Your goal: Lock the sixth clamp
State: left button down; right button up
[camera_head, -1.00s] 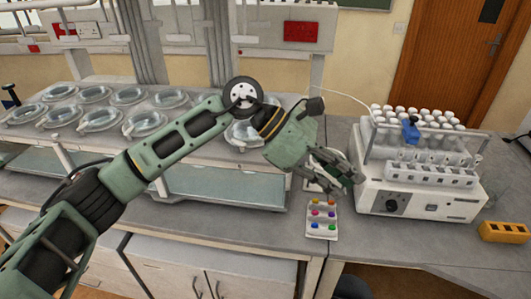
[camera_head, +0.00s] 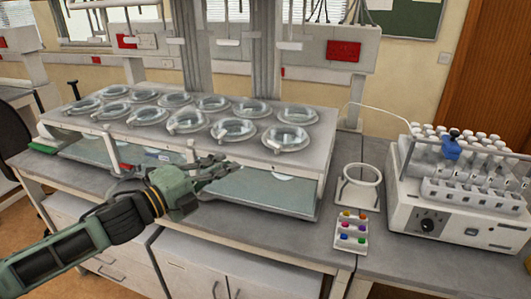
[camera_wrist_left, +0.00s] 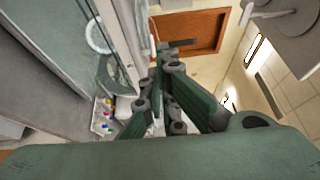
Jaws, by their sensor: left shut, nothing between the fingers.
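A white bench unit (camera_head: 318,135) holds two rows of round vessels with clear lids, each with a small pale tab at its front edge. The front right vessel (camera_head: 287,138) and the one left of it (camera_head: 233,130) show clearly. Which tab is the sixth clamp, and whether it is locked, is too small to tell. My left gripper (camera_head: 220,165) is shut and empty just in front of the unit's front edge, below the front row. Its fingers (camera_wrist_left: 168,85) also show in the left wrist view, with nothing between them. My right gripper is out of view.
A white ring stand (camera_head: 360,186) and a small tray of coloured pieces (camera_head: 351,232) stand right of the unit. A white machine with several capped tubes (camera_head: 455,205) is farther right.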

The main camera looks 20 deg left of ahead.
aim_at(262, 156)
pick_arm(q)
jog(key=shift+n, duration=0.3)
jog(key=p+x, duration=0.2)
jog(key=x, duration=0.2)
jog(key=p+x, duration=0.2)
jog(key=x, duration=0.2)
jog(key=p+x, duration=0.2)
jog(key=x, duration=0.2)
jog(key=shift+w+a+f, duration=0.1)
jog(key=shift+w+f, duration=0.2)
jog(key=shift+w, duration=0.2)
jog(key=shift+w+d+f+p, duration=0.15)
jog(key=shift+w+d+p, duration=0.15)
jog(key=shift+w, duration=0.15)
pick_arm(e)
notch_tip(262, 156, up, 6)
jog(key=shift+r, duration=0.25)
pick_arm(q)
jog(key=shift+a, duration=0.25)
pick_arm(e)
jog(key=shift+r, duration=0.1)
